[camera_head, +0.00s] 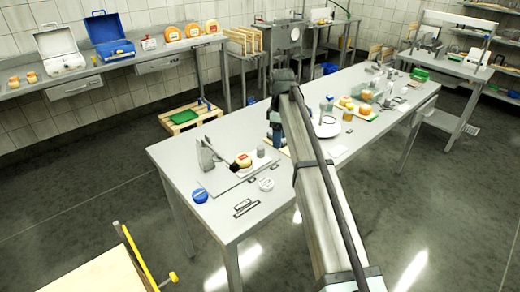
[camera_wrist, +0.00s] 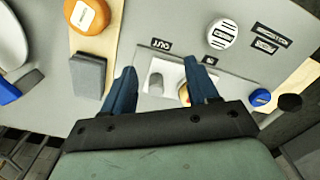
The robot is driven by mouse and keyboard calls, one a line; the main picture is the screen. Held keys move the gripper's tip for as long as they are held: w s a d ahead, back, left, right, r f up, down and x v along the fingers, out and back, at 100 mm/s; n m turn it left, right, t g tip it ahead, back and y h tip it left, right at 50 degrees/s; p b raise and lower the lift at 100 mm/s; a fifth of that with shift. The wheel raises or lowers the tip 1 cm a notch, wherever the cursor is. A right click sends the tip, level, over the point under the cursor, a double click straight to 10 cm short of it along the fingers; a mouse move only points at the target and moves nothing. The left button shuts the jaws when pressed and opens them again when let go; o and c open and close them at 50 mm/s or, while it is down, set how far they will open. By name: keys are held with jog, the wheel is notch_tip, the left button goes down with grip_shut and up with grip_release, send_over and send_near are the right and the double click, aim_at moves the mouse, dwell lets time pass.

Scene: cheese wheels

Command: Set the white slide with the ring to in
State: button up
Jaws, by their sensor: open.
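I cannot make out for certain a white slide with a ring in either view. A white round piece with dark slots (camera_wrist: 222,33) lies flat on the table, beyond my gripper in the wrist view; it also shows in the head view (camera_head: 266,184). A black label (camera_wrist: 160,44) with white letters, perhaps OUT, lies left of it. My gripper (camera_wrist: 163,75) is open, its blue fingers apart and above the table. Between and beyond them show a grey cylinder (camera_wrist: 155,84) and part of a cheese (camera_wrist: 183,94). In the head view my gripper (camera_head: 274,140) is partly behind my arm.
Two black-framed labels (camera_wrist: 265,45) lie right of the slotted piece. A blue round lid (camera_head: 200,196) sits near the table's front edge. A grey block (camera_wrist: 88,76) lies left of my fingers.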

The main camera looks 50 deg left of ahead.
notch_tip(320, 180, up, 4)
jog(key=r+n, duration=0.1)
send_over(260, 147)
notch_tip(260, 147, down, 14)
jog(key=shift+w+a+f, duration=0.1)
dwell(0.4)
grip_shut()
dwell(0.3)
